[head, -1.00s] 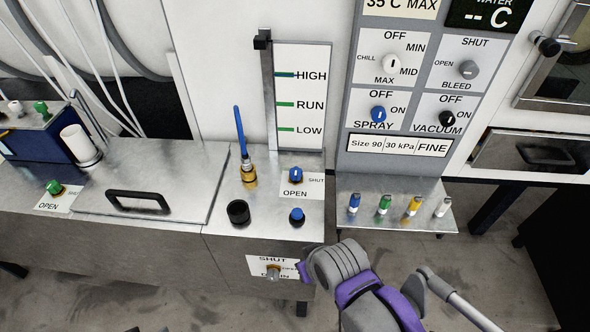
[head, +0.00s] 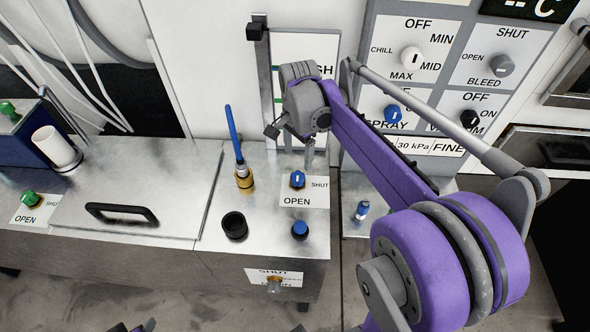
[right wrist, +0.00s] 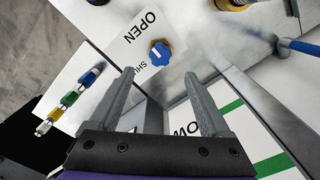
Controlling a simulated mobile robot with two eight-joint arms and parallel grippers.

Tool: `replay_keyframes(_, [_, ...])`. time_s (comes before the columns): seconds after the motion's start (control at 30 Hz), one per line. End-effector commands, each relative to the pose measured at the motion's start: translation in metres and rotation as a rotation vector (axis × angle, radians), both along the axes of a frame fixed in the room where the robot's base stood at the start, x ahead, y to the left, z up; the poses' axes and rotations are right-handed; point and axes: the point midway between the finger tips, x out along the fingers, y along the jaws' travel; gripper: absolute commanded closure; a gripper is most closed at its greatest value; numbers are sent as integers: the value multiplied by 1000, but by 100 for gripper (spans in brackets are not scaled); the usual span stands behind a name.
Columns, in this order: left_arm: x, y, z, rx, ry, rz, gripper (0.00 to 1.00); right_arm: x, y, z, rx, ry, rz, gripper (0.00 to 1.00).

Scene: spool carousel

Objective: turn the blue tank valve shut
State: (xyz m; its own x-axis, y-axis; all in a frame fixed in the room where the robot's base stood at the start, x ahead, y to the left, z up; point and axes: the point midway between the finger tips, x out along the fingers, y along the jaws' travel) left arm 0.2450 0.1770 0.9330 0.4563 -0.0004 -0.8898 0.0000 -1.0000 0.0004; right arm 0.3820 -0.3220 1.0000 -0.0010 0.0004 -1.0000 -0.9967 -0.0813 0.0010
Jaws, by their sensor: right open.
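The blue tank valve (head: 297,180) is a blue knob on a brass base, on a white plate (head: 315,198) marked OPEN below it and SHUT to its right. Its white mark runs up and down in the head view, not sideways toward SHUT. The knob also shows in the right wrist view (right wrist: 160,52), just beyond the fingertips. My right gripper (head: 309,158) hangs just behind and above the knob, apart from it. In the right wrist view its fingers (right wrist: 158,82) are spread, with nothing between them.
A black cup (head: 235,226) and another blue knob (head: 300,230) are in front. The level gauge (head: 270,80) stands behind, partly covered by my arm. The lidded tank top (head: 150,185) lies left.

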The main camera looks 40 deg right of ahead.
Motion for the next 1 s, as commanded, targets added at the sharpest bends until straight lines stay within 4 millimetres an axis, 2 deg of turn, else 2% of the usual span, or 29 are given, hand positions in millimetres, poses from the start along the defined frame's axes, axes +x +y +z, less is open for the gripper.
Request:
replay_keyframes(0.2, [-2,0,-5,0,3,0,50,0,0,-44,0,0,3,19])
replay_keyframes(0.4, [-2,0,-7,0,4,0,50,0,1,-73,-1,-1,4,19])
replay_keyframes(0.6, [-2,0,-8,0,5,0,50,0,1,-85,-1,-1,4,19])
replay_keyframes(0.83, [-2,0,-8,0,5,0,50,0,1,-85,-1,-1,4,19])
replay_keyframes(0.87, [-2,0,-8,0,4,0,50,0,1,-85,-1,-1,4,21])
replay_keyframes(1.0, [-2,0,-8,0,4,0,50,0,1,-85,-1,-1,4,46])
